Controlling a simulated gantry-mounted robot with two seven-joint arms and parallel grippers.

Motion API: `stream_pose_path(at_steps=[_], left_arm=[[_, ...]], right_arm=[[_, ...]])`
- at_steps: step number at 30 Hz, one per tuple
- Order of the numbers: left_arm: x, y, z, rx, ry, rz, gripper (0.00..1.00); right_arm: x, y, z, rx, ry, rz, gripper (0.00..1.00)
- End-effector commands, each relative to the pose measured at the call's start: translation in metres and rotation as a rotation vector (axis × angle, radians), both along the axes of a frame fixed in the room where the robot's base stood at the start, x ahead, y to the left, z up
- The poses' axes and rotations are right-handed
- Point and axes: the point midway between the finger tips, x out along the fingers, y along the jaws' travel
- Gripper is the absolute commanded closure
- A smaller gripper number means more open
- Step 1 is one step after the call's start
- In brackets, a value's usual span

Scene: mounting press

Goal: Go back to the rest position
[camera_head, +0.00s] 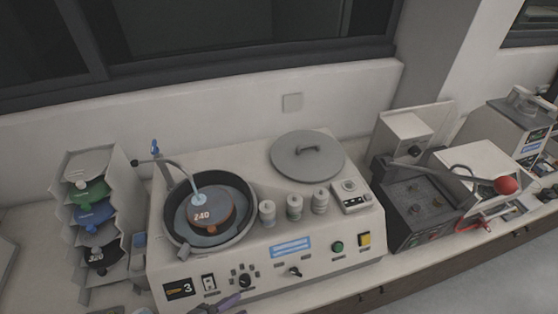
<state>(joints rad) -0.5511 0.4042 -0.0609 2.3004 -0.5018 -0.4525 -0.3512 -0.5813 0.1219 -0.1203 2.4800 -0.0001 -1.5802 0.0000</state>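Neither of my grippers can be made out in the head view. The grinding and polishing machine (270,262) stands on the bench in the middle. A disc marked 240 (221,207) lies in its round black bowl (171,222) at the left, under a bent water tap (178,166). The grey round lid (308,157) with a handle rests on the machine's top at the back right. A small grey-purple part (228,302) shows at the bottom edge in front of the machine; I cannot tell what it is.
A rack (86,165) with several coloured discs stands at the left. Several grey cylinders (294,207) stand on the machine. A dark grey device (425,205) and a white device with a red-knobbed lever (506,185) stand at the right. A wall and window close off the back.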

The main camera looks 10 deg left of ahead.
Motion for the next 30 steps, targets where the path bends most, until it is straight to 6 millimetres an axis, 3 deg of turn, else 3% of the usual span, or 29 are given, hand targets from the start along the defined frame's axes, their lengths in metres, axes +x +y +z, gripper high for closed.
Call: stream_pose_path(at_steps=[3, 8, 18, 21, 30], left_arm=[[0.005, 0.008, 0.006, -0.093, 0.172, 0.296, 0.63], [-0.01, 0.031, 0.001, -0.161, 0.42, 0.596, 0.63], [-0.084, 0.074, -0.028, -0.121, 0.896, 1.005, 0.63], [-0.083, 0.074, 0.009, -0.132, 0.892, 1.01, 0.63], [-0.082, 0.074, 0.086, -0.129, 0.89, 1.007, 0.63]], right_arm=[[0.0, -0.001, 0.0, -0.004, -0.001, 0.003, 0.57], [0.0, -0.001, 0.0, -0.005, -0.002, 0.003, 0.57], [0.001, 0.0, 0.0, 0.001, -0.002, -0.001, 0.57], [0.0, 0.0, 0.034, 0.002, 0.007, -0.002, 0.57], [0.001, 0.002, 0.116, 0.007, -0.005, -0.004, 0.57]])
